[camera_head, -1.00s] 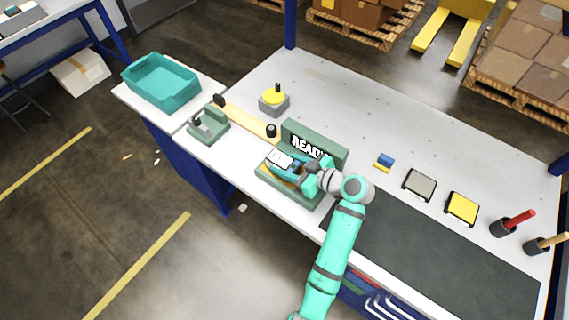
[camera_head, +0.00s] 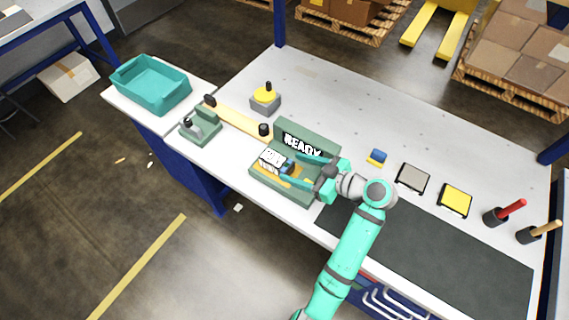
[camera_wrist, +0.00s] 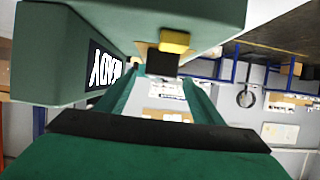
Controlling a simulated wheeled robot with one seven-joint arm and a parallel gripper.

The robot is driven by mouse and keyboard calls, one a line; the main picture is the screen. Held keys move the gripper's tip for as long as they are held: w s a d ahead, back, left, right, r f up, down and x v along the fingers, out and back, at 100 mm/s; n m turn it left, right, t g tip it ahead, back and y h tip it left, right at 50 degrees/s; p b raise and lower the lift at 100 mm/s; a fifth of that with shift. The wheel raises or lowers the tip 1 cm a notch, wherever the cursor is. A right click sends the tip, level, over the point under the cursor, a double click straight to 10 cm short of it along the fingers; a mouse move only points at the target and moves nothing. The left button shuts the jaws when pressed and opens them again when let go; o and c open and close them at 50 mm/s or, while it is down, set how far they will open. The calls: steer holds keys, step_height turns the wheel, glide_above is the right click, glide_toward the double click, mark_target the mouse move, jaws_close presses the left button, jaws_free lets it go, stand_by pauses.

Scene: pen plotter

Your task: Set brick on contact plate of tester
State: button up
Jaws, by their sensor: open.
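The green tester (camera_head: 262,181) stands on the bench with its raised back panel reading READY. A white label lies on its left part, and yellow surface shows in its tray. A small dark blue block (camera_head: 288,168), apparently the brick, sits on the tester near my fingertips; its exact seating on the contact plate cannot be told. My gripper (camera_head: 298,164) is open, reaching in from the right with its teal fingers over the tester. In the wrist view the tester's green panel (camera_wrist: 70,20) fills the upper left, and a black piece with a yellow part (camera_wrist: 174,42) shows ahead.
A small blue-and-yellow block (camera_head: 376,157) lies right of the tester. Grey (camera_head: 413,178) and yellow (camera_head: 455,200) square pads lie farther right, near two handled holders. A dark mat (camera_head: 430,245) covers the front right. A teal bin (camera_head: 150,85) stands left.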

steer(key=shift+v, duration=2.2)
